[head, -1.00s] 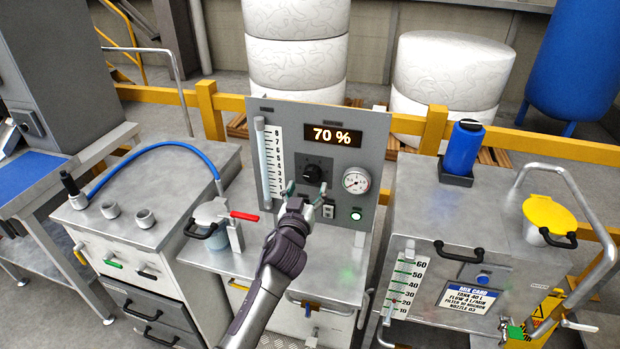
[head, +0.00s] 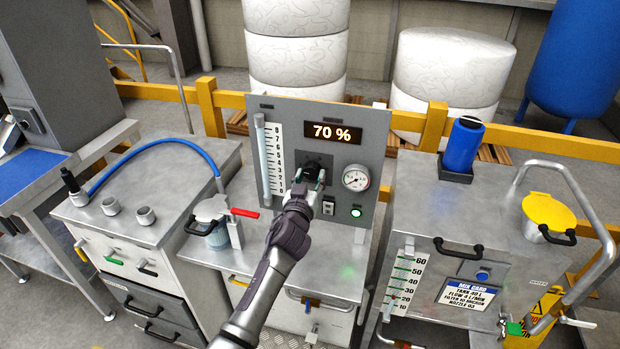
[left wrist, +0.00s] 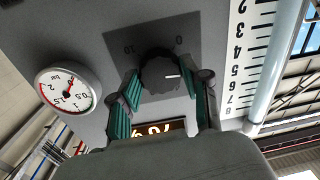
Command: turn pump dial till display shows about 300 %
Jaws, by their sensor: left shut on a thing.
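The pump dial (head: 313,170) is a black round knob on the upright grey panel (head: 373,125). The display (head: 332,131) above it reads 70 %. My left gripper (head: 308,182) is at the dial, partly covering it from below. In the left wrist view the dial (left wrist: 161,74) shows a white pointer mark and sits between the two green-padded fingers of my left gripper (left wrist: 163,92). The fingers are shut on the dial. The display (left wrist: 155,128) is partly hidden there by the gripper. My right gripper is not in view.
A round pressure gauge (head: 356,178) and a lit green button (head: 356,212) are right of the dial. A level scale (head: 270,158) stands left. A red-handled valve (head: 243,214) and a blue bottle (head: 463,146) stand nearby.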

